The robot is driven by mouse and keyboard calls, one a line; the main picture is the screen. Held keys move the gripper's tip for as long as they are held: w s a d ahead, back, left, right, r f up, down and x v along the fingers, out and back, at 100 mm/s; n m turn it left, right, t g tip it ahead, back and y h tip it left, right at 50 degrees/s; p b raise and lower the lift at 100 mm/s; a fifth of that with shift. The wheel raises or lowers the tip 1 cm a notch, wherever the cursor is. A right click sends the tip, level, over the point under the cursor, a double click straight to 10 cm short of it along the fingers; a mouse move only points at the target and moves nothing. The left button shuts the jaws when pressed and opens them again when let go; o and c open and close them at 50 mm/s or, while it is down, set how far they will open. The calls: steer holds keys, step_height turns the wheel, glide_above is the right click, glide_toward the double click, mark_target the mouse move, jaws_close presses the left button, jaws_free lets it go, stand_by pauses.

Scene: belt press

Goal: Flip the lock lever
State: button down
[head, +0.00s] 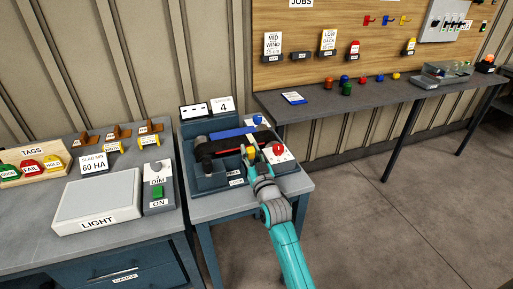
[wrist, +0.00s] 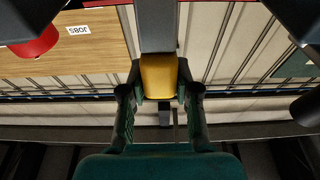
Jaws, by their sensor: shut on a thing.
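The lock lever shows as a yellow grip (wrist: 159,76) on a dark grey bar in the wrist view. My gripper (wrist: 160,90) is shut on this yellow grip, with one finger on each side. In the head view the yellow end (head: 251,152) shows just beyond my gripper (head: 256,165), at the front right of the belt press (head: 208,182). The fingers and arm hide part of the press there. Whether the lever is in its locked or unlocked position cannot be told.
A red knob (head: 278,149) stands close right of my gripper, and a blue knob (head: 259,120) behind. A black belt (head: 228,143) lies left of it. A light box (head: 97,203) is on the left bench. Open floor (head: 400,210) lies to the right.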

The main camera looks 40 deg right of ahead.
steer(key=c, duration=0.8)
jaws_free()
steer(key=shift+s, duration=0.2)
steer(key=shift+s+f, duration=0.15)
steer(key=shift+s, duration=0.1)
steer(key=s+a, duration=0.1)
steer(key=s, duration=0.3)
steer(key=s+a, duration=0.1)
steer(key=s, duration=0.3)
steer(key=s+a, duration=0.1)
steer(key=s, duration=0.3)
steer(key=shift+a, duration=0.3)
